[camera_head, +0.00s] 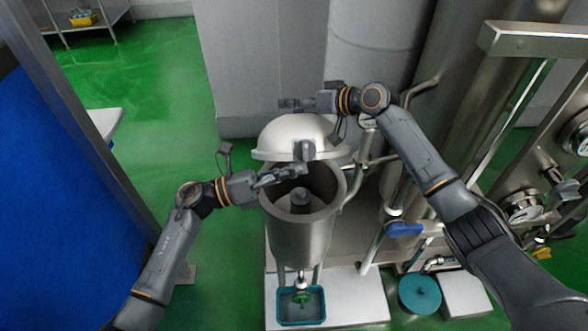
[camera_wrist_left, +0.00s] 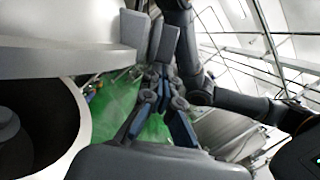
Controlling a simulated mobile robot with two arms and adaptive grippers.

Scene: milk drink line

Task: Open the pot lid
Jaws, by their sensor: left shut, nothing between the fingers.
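The steel pot (camera_head: 300,235) stands upright and its mouth is uncovered in front, with a dark grey part inside. Its domed lid (camera_head: 290,132) is tilted up at the back of the rim, with a grey block-like handle (camera_head: 304,150) at its front edge. My left gripper (camera_head: 304,169) is shut and empty, over the pot's mouth just below the handle. In the left wrist view its fingers (camera_wrist_left: 158,75) point toward grey blocks, with the lid (camera_wrist_left: 65,35) at upper left. My right gripper (camera_head: 283,103) is above and behind the lid; its finger gap is unclear.
A teal tray (camera_head: 302,320) sits under the pot's outlet on a white platform (camera_head: 350,300). A round teal container (camera_head: 420,294), pipes and a blue-handled valve (camera_head: 405,230) stand at the right. Green floor (camera_head: 165,85) is open at the left.

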